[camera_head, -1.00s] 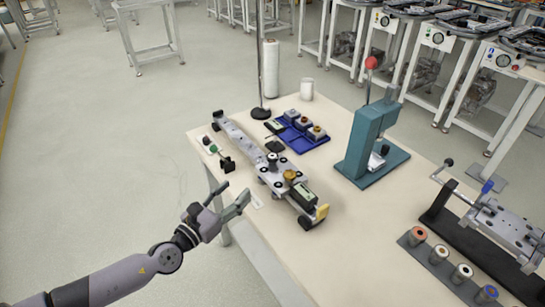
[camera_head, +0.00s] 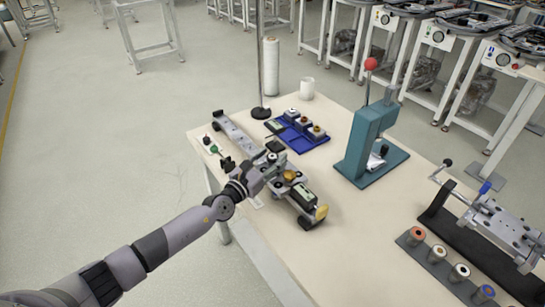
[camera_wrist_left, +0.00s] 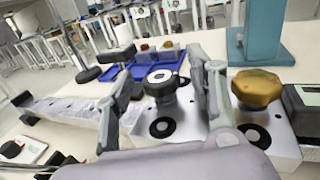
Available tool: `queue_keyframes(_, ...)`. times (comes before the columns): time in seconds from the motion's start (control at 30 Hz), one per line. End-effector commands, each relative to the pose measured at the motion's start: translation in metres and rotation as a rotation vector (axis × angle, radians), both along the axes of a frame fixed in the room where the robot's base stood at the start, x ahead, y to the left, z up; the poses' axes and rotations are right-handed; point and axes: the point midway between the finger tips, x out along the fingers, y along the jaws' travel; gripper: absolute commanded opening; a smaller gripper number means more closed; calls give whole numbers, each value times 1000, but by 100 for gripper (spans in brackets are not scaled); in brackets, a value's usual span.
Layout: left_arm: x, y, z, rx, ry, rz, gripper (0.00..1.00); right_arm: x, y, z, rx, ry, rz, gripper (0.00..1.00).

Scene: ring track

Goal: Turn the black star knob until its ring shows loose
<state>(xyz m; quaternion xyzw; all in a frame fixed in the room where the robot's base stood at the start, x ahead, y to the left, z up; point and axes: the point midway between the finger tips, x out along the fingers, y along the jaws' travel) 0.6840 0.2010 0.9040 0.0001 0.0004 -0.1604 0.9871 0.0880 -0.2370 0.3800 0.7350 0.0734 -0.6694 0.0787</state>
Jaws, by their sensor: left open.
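In the left wrist view, the black star knob (camera_wrist_left: 160,82) stands upright on a silver plate, with a pale ring around a dark centre on its top. My left gripper (camera_wrist_left: 163,98) is open, with one finger to each side of the knob; contact cannot be told. In the head view, my left gripper (camera_head: 272,163) is over the middle of the long silver fixture (camera_head: 235,133) and partly hides the knob area. A gold knob (camera_wrist_left: 257,88) stands just right of the right finger. It also shows in the head view (camera_head: 290,176). My right gripper is not in view.
A blue tray (camera_head: 286,142) with several small parts lies behind the fixture. A teal press (camera_head: 362,145) stands to the right. Spools on a grey strip (camera_head: 417,255) are at front right. The bench centre (camera_head: 365,220) is clear.

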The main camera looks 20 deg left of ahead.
Motion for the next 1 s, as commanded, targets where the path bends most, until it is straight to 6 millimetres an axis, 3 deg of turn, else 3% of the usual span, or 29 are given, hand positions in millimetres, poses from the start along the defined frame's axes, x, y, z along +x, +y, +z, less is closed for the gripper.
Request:
queue_keyframes(0.13, 10, -3, 0, 0, -1, 1, 51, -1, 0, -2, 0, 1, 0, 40)
queue_keyframes(0.43, 11, -3, 0, 0, 0, 0, 51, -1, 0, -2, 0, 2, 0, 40)
queue_keyframes(1.0, 11, -3, 0, 0, 0, 1, 13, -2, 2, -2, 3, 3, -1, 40)
